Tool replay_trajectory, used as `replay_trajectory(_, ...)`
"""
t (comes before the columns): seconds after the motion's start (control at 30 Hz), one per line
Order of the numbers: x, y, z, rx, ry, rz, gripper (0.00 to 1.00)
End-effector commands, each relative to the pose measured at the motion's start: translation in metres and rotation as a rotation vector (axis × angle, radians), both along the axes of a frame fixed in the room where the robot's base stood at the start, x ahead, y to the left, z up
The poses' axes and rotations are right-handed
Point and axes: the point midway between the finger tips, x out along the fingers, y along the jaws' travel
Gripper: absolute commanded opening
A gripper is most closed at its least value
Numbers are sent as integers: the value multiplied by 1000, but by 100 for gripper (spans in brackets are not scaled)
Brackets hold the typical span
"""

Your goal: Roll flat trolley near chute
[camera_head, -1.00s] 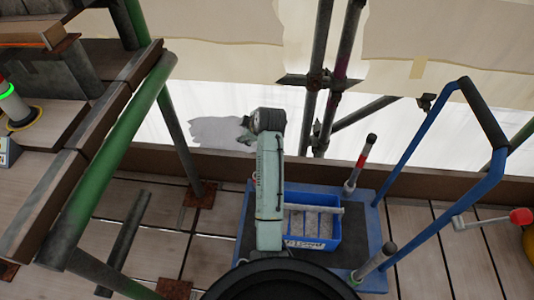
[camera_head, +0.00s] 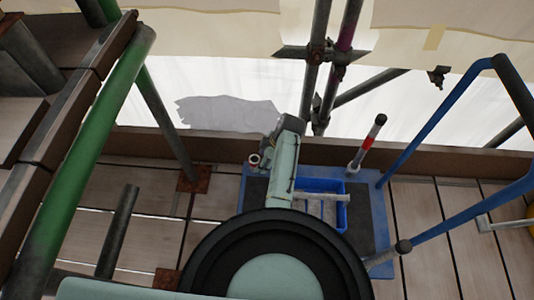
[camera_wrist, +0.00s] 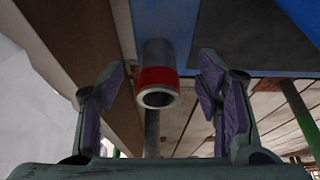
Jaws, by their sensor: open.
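The flat trolley (camera_head: 378,225) is blue with a dark mat and a tall blue push handle (camera_head: 430,125) on its right. It stands on the plank deck and carries a blue bin (camera_head: 331,185) of pale pieces. A corner post (camera_head: 366,143) with a red band stands upright at its far side. Another post top (camera_head: 254,160) shows at its far left corner, beside my arm's end. In the wrist view, my gripper (camera_wrist: 162,72) is open, with a red-banded post (camera_wrist: 158,78) between its fingers, apart from both. In the head view my fingers are mostly hidden. I cannot pick out a chute.
A green rail (camera_head: 85,150) and scaffold poles stand at the left, with a short dark post (camera_head: 118,230) rising from the deck. A wooden toe board (camera_head: 420,160) runs along the far edge before white sheeting. Bare deck (camera_head: 430,250) lies right of the trolley.

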Motion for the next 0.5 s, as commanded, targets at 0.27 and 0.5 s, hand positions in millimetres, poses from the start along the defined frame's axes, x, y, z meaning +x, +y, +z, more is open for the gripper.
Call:
replay_trajectory(0.27, 0, 11, -26, 0, -1, 0, 59)
replay_trajectory(0.5, 1, 12, -29, 0, -2, -1, 59)
